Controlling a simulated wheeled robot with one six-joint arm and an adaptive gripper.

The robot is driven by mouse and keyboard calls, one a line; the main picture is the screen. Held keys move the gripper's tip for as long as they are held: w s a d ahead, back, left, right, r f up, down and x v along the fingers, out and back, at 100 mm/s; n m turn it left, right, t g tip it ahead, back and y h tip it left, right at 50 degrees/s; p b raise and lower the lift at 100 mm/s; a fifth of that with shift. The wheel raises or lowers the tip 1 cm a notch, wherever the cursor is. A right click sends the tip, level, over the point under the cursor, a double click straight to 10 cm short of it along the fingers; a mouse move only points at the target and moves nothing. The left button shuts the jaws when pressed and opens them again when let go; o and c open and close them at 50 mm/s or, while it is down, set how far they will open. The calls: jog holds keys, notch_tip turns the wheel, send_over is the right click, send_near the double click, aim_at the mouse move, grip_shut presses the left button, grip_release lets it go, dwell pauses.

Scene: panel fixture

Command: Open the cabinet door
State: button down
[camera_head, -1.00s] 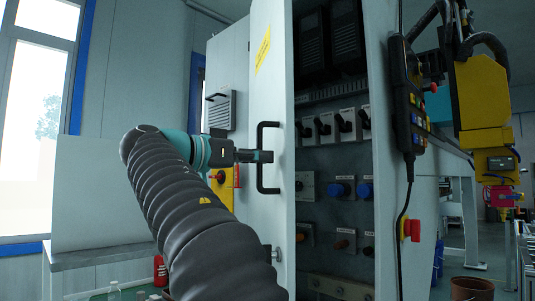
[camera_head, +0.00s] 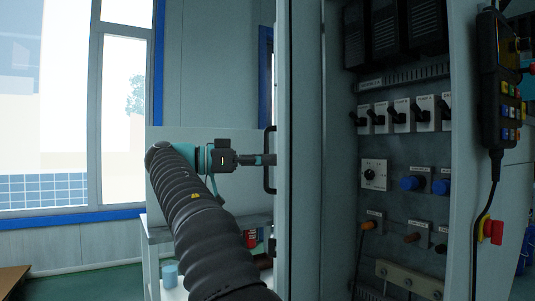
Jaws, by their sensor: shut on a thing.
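The cabinet door (camera_head: 300,120) stands open and is seen almost edge-on at the centre of the head view. Its dark bar handle (camera_head: 268,178) sticks out from the left side of the door. My gripper (camera_head: 263,159) reaches the handle from the left at about mid-height and is shut on it. The fingertips are small and partly merge with the dark bar. The open cabinet (camera_head: 466,180) shows its interior to the right of the door.
Inside the cabinet are several switches (camera_head: 399,115), a dial (camera_head: 375,174) and blue knobs (camera_head: 412,183). A control pendant (camera_head: 499,80) hangs on the cabinet's right side, with a red knob (camera_head: 493,230) below. A table (camera_head: 160,235) stands behind my arm, near a window (camera_head: 68,120).

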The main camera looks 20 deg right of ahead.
jog(key=shift+w, duration=0.1)
dwell(0.3)
jog(key=c, duration=1.2)
grip_release()
